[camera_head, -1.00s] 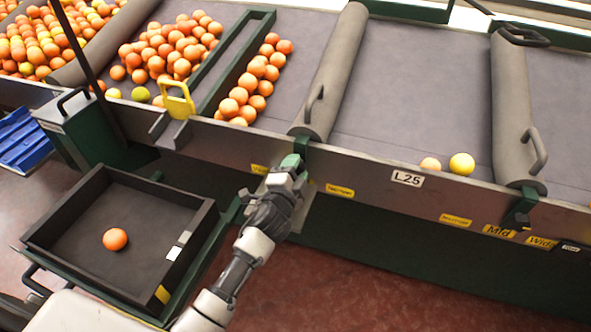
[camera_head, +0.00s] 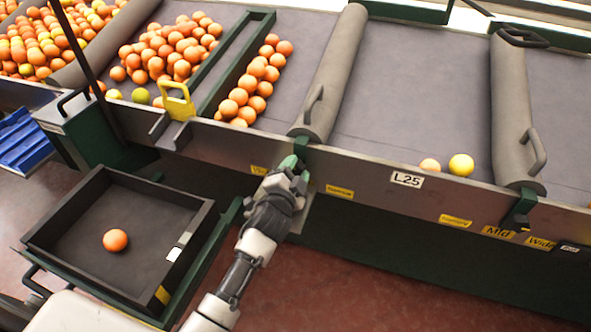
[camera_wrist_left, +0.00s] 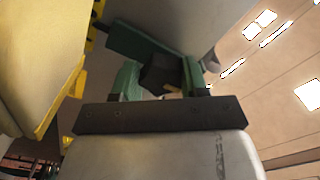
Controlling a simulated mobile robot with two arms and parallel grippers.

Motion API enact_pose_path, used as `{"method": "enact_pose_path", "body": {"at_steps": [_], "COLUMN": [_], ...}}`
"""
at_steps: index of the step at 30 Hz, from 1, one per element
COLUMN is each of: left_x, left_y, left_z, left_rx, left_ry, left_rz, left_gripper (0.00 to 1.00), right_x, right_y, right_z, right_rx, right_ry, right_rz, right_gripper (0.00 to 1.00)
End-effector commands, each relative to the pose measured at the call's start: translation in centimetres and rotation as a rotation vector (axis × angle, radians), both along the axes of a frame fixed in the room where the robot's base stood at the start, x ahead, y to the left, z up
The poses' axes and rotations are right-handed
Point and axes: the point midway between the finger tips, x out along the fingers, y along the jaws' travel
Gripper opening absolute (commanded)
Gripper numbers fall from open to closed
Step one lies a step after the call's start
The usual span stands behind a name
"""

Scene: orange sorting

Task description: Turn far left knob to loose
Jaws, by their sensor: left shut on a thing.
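My left gripper (camera_head: 290,166) is at the metal front rail (camera_head: 372,178) of the sorting table, below the left grey roller. In the left wrist view its two green fingers (camera_wrist_left: 160,80) stand on either side of a dark, blocky knob (camera_wrist_left: 158,72) and are shut on it. In the head view the gripper and wrist hide the knob, so its turned position cannot be read. A yellow label (camera_head: 259,170) beside the gripper is partly covered. My right gripper is not in view.
Oranges (camera_head: 165,50) lie on the left belts. A yellow handle (camera_head: 178,103) rises left of the gripper. A black tray (camera_head: 75,255) with one orange (camera_head: 115,240) stands below left. The floor right of my arm is clear.

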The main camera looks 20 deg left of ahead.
Motion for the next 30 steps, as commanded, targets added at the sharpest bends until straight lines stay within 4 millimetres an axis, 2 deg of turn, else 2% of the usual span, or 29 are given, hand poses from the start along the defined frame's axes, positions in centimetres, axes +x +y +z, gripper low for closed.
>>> {"method": "enact_pose_path", "body": {"at_steps": [1, 6, 14, 17, 30], "left_x": [-0.1, 0.0, -0.1, -0.8, -8.9], "left_y": [0.0, 0.0, 0.0, 0.0, 0.3], "left_z": [-0.2, -0.1, -0.1, -0.1, -0.2], "left_rx": [-0.004, -0.003, -0.001, -0.001, -0.003], "left_ry": [0.004, 0.002, 0.001, 0.001, 0.004], "left_rz": [0.0, 0.0, -0.001, -0.001, 0.0], "left_gripper": [0.46, 0.69, 0.69, 0.69, 0.69], "right_x": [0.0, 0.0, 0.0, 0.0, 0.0], "right_y": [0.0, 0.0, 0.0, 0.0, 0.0], "right_z": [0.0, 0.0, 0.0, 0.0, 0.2], "right_rx": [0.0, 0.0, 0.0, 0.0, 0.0], "right_ry": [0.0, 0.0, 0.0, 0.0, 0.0], "right_rz": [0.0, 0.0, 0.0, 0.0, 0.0], "right_gripper": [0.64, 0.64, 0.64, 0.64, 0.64]}}
